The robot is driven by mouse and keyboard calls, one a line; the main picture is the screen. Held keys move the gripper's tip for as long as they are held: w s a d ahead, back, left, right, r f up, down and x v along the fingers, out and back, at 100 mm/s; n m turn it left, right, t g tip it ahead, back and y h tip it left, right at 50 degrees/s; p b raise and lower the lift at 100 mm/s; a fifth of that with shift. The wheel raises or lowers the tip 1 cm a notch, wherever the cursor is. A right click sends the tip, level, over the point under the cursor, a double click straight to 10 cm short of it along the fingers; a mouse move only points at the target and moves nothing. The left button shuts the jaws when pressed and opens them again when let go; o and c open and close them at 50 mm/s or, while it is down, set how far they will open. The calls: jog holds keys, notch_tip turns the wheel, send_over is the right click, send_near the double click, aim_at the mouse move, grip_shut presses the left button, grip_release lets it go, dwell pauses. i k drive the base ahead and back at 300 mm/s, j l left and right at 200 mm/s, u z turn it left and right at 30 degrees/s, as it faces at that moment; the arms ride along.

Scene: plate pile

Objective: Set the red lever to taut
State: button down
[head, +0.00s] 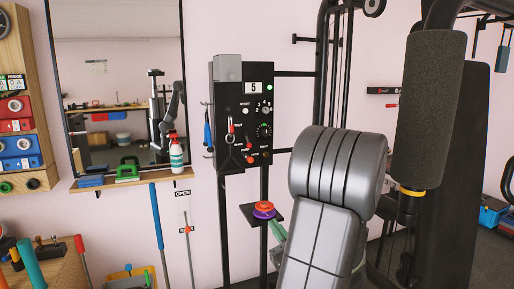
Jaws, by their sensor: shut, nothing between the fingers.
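A lever with a red handle (80,243) leans at the lower left, beside a wooden box. A small red knob (246,146) also sits low on the black control panel (232,100). I cannot tell which of these is the red lever, and no "taut" mark can be read. My gripper is not clearly in view. A large grey rounded body, likely a link of my own arm, fills the middle right and hides what is behind it.
A mirror (120,70) hangs above a wooden shelf (130,181) with a spray bottle (176,154). A small black stand holds red and purple discs (263,208). A padded black post (430,110) blocks the right. A blue pole (157,222) stands at left.

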aim_at(249, 146)
jog(key=i+j+z, duration=0.5)
jog(key=i+j, duration=0.95)
jog(key=i, duration=0.15)
